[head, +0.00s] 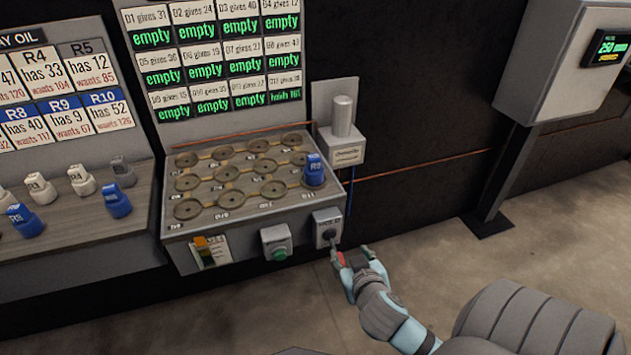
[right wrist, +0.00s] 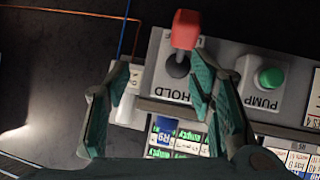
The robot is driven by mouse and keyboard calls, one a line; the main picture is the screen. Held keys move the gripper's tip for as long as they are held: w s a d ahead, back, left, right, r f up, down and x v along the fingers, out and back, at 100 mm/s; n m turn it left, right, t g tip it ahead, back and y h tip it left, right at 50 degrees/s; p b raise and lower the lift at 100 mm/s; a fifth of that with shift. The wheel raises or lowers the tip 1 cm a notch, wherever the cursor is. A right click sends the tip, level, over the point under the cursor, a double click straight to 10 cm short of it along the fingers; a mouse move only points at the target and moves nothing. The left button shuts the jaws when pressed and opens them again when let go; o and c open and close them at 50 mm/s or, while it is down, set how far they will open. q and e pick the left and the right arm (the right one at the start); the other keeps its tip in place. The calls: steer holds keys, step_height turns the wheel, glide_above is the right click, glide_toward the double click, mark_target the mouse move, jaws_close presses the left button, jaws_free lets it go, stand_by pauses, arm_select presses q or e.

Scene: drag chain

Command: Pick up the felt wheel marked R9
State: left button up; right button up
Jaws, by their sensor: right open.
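A blue felt wheel (head: 314,172) that appears marked R9 sits in the right end socket of the tray; its label is small in the head view. A blue piece marked R9 (right wrist: 166,129) also shows upside down in the right wrist view, beyond my fingers. My right gripper (head: 352,255) is open in front of the panel's lower right corner, below the tray and close to the HOLD lever's red handle (right wrist: 186,28). I cannot tell whether a finger touches the handle. My left gripper is out of view.
The socketed tray (head: 228,220) is otherwise empty. A green PUMP button (head: 279,252) is left of the HOLD box (head: 327,227). A metal cylinder (head: 343,117) stands behind the tray's right end. A left shelf (head: 75,228) holds several blue and pale pieces.

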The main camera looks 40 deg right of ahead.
mark_target(316, 160)
steer(key=w+d+r+t, duration=0.1)
steer(key=w+r+t, duration=0.65)
steer(key=r, duration=0.45)
steer(key=shift+g, duration=0.35)
steer(key=x, duration=0.5)
steer(key=r+x, duration=0.1)
steer(key=x, duration=0.8)
steer(key=shift+w+r, duration=0.25)
steer(key=shift+w, duration=0.05)
steer(key=shift+s+a, duration=0.1)
jaws_close()
